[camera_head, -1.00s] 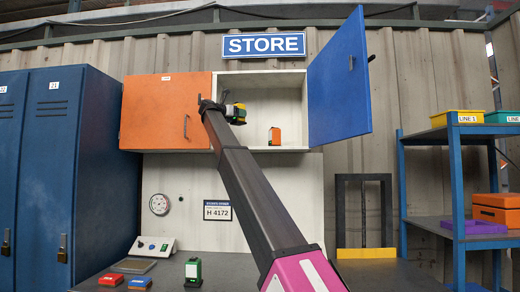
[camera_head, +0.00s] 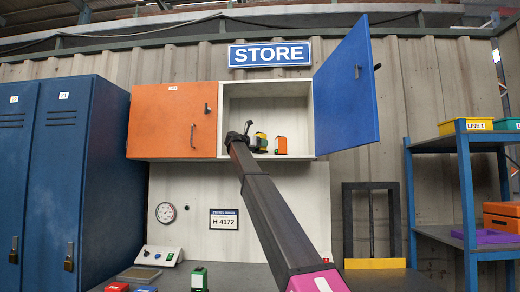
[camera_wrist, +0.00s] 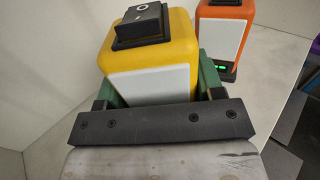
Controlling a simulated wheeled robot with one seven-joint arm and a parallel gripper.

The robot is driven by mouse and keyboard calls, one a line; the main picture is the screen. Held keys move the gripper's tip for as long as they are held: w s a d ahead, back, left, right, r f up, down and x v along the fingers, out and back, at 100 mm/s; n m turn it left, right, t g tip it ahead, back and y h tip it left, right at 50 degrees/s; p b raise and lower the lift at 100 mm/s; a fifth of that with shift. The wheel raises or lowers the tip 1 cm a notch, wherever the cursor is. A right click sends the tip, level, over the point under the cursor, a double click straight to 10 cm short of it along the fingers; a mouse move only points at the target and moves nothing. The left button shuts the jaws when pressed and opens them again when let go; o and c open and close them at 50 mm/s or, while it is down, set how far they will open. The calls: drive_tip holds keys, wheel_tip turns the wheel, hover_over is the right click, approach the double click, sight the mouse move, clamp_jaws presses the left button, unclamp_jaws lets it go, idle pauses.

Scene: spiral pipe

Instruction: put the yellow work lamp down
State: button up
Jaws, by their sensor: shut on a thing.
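The yellow work lamp (camera_head: 261,139) is inside the open store cabinet, just left of an orange lamp (camera_head: 281,146). In the wrist view the yellow lamp (camera_wrist: 150,72) is upright, with a black switch on top and a pale panel facing me. My gripper (camera_head: 250,143) is shut on it, with the jaws at its two sides. The lamp is low, close to the cabinet floor (camera_head: 240,158); its underside is hidden, so I cannot tell whether it touches. The orange lamp (camera_wrist: 222,35) is behind and right in the wrist view, apart from the yellow one.
The blue door (camera_head: 345,90) stands open at the right; the orange door (camera_head: 172,120) is shut at the left. Cabinet space above the lamps is clear. A green lamp (camera_head: 199,280) stands on the bench below. A blue rack (camera_head: 463,170) is at the right.

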drive_tip(key=shift+f, duration=0.9)
drive_tip(key=shift+f, duration=0.15)
drive_tip(key=o, duration=1.1)
drive_tip(key=v, duration=1.2)
